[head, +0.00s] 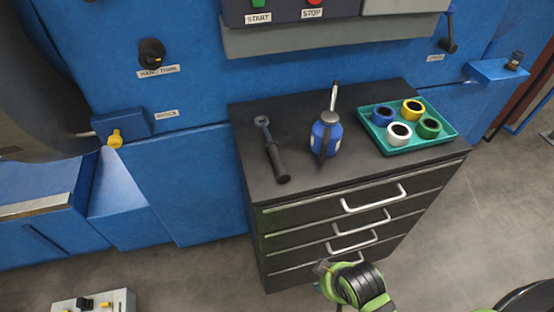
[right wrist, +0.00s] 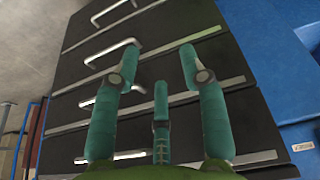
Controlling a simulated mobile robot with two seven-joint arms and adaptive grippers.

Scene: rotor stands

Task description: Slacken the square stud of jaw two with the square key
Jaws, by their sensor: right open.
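A tool with a black handle and a metal ring-like head (head: 271,148), possibly the square key, lies on the black cabinet top (head: 222,150); the shape of its drive end is too small to tell. The jaws and square studs cannot be made out; a large grey curved body (head: 40,90) is cut off at the left edge. My right gripper (right wrist: 160,62) is open and empty, its teal fingers apart in front of the cabinet drawers. In the head view my green and black right arm is low, beside the cabinet front, away from the tool. My left gripper is out of view.
A blue oil can (head: 325,138) stands mid-cabinet. A teal tray (head: 440,144) with several coloured rings sits to its right. Drawer handles (head: 375,199) stick out from the cabinet front. A blue machine (head: 180,190) stands behind. A grey control box (head: 92,302) is at lower left.

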